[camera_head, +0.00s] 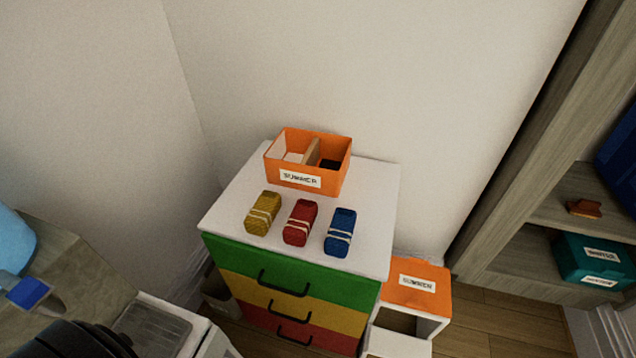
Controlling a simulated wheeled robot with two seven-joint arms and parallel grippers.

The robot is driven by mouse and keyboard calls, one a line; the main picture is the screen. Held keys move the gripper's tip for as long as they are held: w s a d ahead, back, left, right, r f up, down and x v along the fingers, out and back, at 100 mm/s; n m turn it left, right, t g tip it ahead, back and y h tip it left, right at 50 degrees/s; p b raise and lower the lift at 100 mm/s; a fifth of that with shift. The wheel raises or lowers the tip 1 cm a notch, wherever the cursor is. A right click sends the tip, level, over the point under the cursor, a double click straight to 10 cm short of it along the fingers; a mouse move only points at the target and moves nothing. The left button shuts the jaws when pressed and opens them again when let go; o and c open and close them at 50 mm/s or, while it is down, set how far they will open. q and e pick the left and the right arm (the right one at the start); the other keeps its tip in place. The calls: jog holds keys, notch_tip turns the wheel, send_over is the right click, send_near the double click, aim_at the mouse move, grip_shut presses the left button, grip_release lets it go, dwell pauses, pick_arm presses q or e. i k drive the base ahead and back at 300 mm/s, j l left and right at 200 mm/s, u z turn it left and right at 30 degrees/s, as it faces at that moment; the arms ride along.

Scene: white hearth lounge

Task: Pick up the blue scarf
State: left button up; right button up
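The blue scarf (340,232) is a small rolled bundle with pale bands around it. It lies on the white top of the dresser (377,207), at the right end of a row of three bundles. A red scarf bundle (300,222) is to its left, and a yellow one (263,213) is further left. The blue bundle is apart from the red one, and nothing covers it. I see neither of my grippers in the head view.
An orange divided box (301,180) labelled SUMMER stands behind the bundles. The dresser has green, yellow and red drawers with black handles. An orange-topped unit (417,290) stands to its right. Shelves (563,222) with a teal box (596,262) are at far right.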

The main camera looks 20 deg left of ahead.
aim_at(339, 237)
jog(key=k+l, duration=0.1)
jog(key=l, duration=0.5)
jog(key=k+l, duration=0.1)
jog(key=l, duration=0.55)
jog(key=i+u, duration=0.05)
